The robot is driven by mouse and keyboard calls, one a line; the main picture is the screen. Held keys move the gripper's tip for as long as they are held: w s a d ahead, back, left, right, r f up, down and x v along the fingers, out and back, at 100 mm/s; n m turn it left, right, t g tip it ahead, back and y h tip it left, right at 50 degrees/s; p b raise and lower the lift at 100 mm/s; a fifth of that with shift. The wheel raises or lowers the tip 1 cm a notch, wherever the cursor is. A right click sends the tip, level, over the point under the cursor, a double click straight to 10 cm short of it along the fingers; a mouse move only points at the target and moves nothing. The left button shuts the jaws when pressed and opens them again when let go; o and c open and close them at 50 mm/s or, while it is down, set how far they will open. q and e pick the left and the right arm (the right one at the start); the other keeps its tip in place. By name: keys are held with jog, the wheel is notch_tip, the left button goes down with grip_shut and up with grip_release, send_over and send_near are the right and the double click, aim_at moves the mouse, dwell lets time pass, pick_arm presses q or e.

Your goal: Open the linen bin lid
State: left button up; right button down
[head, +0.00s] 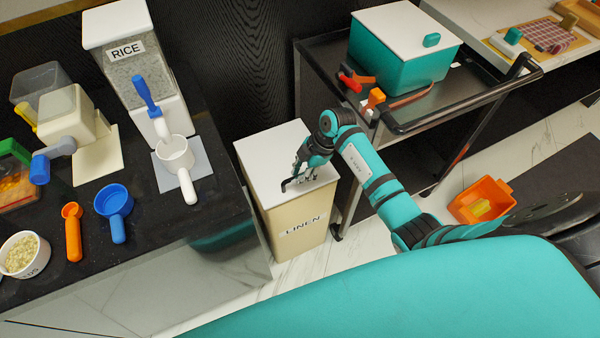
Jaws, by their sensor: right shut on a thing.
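The linen bin (287,232) is a cream box with a "LINEN" label, standing on the floor between the black counter and the cart. Its white lid (262,152) lies flat on top and looks closed. My right gripper (297,182) is over the front part of the lid, its fingers shut at a small dark handle there. The fingers hide most of that handle. My left gripper is not in view.
The black counter (225,215) at left holds a rice dispenser (128,75), scoops and a bowl. A black cart (460,105) with a teal box (395,65) stands close at right. An orange bin (482,200) is on the floor.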

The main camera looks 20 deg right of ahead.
jog(key=w+r+g+p, duration=0.2)
jog(key=w+r, duration=0.6)
jog(key=r, duration=0.4)
jog(key=shift+w+a+r+m+p, duration=0.15)
jog(key=shift+w+r+m+p, duration=0.15)
jog(key=shift+p, duration=0.55)
